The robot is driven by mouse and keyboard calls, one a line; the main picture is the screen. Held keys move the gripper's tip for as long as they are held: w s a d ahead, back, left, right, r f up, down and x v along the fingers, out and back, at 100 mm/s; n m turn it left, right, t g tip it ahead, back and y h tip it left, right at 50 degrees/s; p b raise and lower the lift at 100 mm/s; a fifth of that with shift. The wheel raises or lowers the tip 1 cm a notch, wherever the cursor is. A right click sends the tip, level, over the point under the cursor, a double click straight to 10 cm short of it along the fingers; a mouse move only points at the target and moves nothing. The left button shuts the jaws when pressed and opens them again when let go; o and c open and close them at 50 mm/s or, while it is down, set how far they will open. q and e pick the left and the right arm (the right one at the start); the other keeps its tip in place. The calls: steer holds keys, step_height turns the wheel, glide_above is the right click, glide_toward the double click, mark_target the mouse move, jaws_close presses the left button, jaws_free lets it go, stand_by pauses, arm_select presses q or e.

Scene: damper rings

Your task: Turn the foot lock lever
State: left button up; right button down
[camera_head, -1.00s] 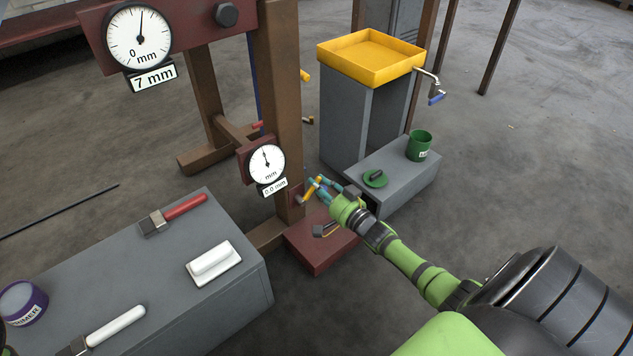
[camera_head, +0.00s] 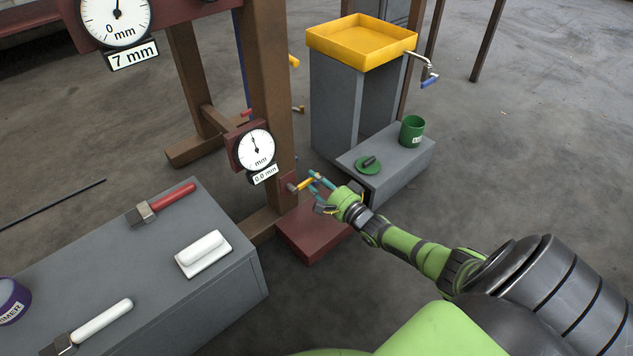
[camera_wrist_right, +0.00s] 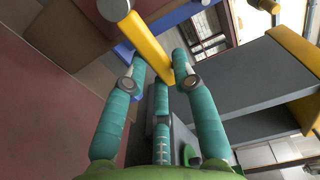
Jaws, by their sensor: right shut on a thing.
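The foot lock lever (camera_head: 305,184) is a yellow bar on a grey hub, low on the brown post above the dark red foot block. In the right wrist view the yellow lever (camera_wrist_right: 150,45) runs from its grey round end down between teal fingers. My right gripper (camera_head: 320,183) is shut on the lever; its fingers (camera_wrist_right: 163,75) stand on both sides of the bar. In the head view the fingers partly hide the lever's outer end. My left gripper is not in view.
The dark red foot block (camera_head: 315,240) lies under my right gripper. A grey bench (camera_head: 395,165) with a green cup (camera_head: 412,131) stands close behind it. A small dial (camera_head: 256,150) reads 0.0 mm above the lever. A grey box (camera_head: 215,290) with tools stands at left.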

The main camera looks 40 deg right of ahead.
steer(key=shift+w+m, duration=0.1)
steer(key=shift+m, duration=0.2)
steer(key=c, duration=1)
jaws_free()
steer(key=shift+a+f, duration=0.1)
steer(key=s, duration=0.8)
steer(key=s+d, duration=0.1)
steer(key=s, duration=0.3)
